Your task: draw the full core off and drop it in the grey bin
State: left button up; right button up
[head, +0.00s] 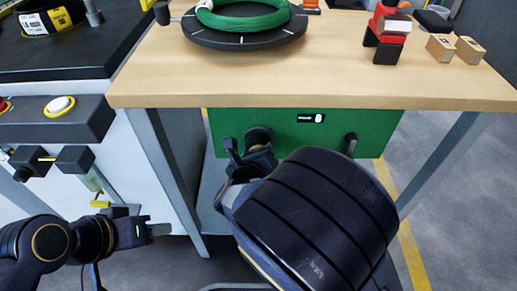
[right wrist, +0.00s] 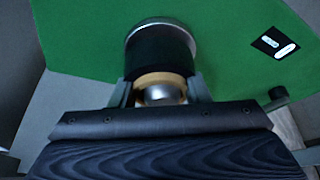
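The core (right wrist: 160,57) is a dark roll with a tan end ring around a silver spindle tip, on the green panel (right wrist: 90,40). In the head view the core (head: 258,136) shows below the table edge, partly hidden by my right gripper (head: 250,160). In the right wrist view the fingers of my right gripper (right wrist: 160,92) stand on either side of the core's near end; I cannot tell whether they press on it. My left gripper (head: 160,230) is low at the left, away from the core, its finger gap unclear. A pale grey rim (head: 238,286) at the bottom edge may be the grey bin, mostly hidden.
The wooden table (head: 300,65) holds a black turntable (head: 245,38) with a green coil (head: 243,17), a red and black tool (head: 388,35) and small boxes (head: 441,46). A dark knob (head: 350,143) sticks out of the panel. Table legs (head: 168,170) stand close by.

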jog(key=c, duration=0.6)
jog(key=shift+s, duration=4.3)
